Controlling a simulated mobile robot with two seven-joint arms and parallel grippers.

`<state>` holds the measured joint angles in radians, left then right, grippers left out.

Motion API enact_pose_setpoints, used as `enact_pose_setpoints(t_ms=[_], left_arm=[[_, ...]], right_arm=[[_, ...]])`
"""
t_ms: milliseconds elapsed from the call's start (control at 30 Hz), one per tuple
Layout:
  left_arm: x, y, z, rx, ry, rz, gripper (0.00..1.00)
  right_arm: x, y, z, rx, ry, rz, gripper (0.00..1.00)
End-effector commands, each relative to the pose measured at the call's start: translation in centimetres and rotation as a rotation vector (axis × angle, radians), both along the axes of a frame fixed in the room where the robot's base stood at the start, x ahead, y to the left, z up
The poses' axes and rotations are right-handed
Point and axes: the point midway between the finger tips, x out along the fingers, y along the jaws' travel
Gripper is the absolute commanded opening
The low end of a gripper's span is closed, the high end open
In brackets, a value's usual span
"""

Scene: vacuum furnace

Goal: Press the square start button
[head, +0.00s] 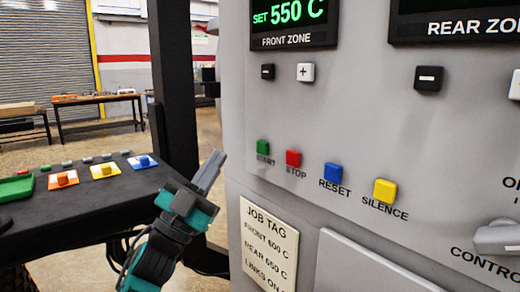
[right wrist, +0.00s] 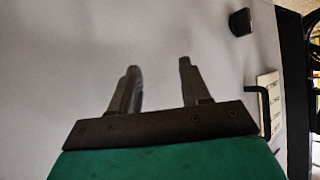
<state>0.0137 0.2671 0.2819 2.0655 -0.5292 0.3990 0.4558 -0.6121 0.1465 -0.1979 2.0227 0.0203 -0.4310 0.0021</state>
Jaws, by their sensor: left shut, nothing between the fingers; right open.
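The green square START button (head: 263,146) is on the grey furnace panel (head: 330,110), at the left end of a row of buttons. Its label sits just below it. My left gripper (head: 216,158) is shut and empty, with its fingertips pointing up and right. In the picture it is to the left of the START button and slightly lower, apart from it. My right gripper (right wrist: 156,75) is open and empty in the right wrist view, in front of a plain pale surface. It is not seen in the head view.
The red STOP button (head: 293,158), blue RESET button (head: 333,173) and yellow SILENCE button (head: 385,191) continue the row. A job tag (head: 268,248) hangs below START. A dark post (head: 172,80) stands left of the panel. A dark bench (head: 70,205) with small coloured parts is at left.

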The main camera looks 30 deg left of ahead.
Motion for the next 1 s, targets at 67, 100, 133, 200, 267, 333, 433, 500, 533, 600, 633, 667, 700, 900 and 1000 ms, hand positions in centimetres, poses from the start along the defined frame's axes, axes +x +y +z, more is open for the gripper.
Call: enact_pose_setpoints(t_ms=[67, 100, 133, 200, 267, 333, 433, 500, 533, 600, 633, 667, 700, 900, 1000], left_arm=[[1.1, -0.5, 0.0, -0.001, -0.003, -0.001, 0.0], [1.7, -0.7, 0.0, -0.002, -0.003, -0.001, 0.0], [2.1, -0.8, 0.0, -0.002, -0.002, 0.0, 0.0], [3.0, -1.2, 0.0, -0.001, -0.002, -0.001, 0.0], [3.7, -1.6, 0.0, -0.001, -0.002, -0.001, 0.0], [4.5, -1.8, 0.0, -0.001, 0.0, 0.0, 0.0], [5.3, -2.2, 0.0, -0.001, 0.0, 0.0, 0.0], [5.6, -2.4, 0.0, 0.0, -0.001, 0.0, 0.0], [5.8, -2.4, 0.0, 0.0, -0.001, 0.0, 0.0], [6.0, -2.5, 0.0, 0.001, 0.0, 0.001, 0.0], [6.0, -2.5, 0.0, 0.001, 0.0, 0.0, 0.0], [6.0, -2.5, 0.0, 0.001, 0.0, 0.0, 0.0], [6.1, -2.5, 0.0, 0.001, 0.001, 0.001, 0.0], [6.0, -2.5, 0.0, 0.001, 0.0, 0.0, 0.0], [6.0, -2.5, 0.0, 0.001, 0.0, 0.0, 0.0]], right_arm=[[0.0, 0.0, -0.2, 0.001, 0.002, -0.001, 0.47], [0.0, 0.1, -0.3, 0.002, 0.003, -0.001, 0.47], [0.0, 0.1, -0.4, 0.002, 0.004, -0.001, 0.47], [0.0, 0.1, -0.5, 0.003, 0.005, -0.001, 0.47], [0.1, 0.2, -0.4, 0.004, 0.003, 0.001, 0.47], [0.4, 0.3, 0.0, 0.007, -0.005, 0.002, 0.47], [0.7, 0.4, 0.3, 0.009, -0.014, 0.004, 0.47], [0.8, 0.5, 0.3, 0.01, -0.017, 0.006, 0.47], [0.8, 0.5, 0.4, 0.011, -0.018, 0.006, 0.47], [0.9, 0.5, 0.4, 0.011, -0.02, 0.006, 0.47], [0.9, 0.5, 0.4, 0.011, -0.02, 0.006, 0.47], [0.9, 0.5, 0.4, 0.011, -0.02, 0.006, 0.47], [0.9, 0.5, 0.4, 0.01, -0.02, 0.007, 0.47], [0.9, 0.4, 0.4, 0.007, -0.019, 0.009, 0.47], [0.8, 0.3, 0.3, 0.004, -0.019, 0.011, 0.47]])
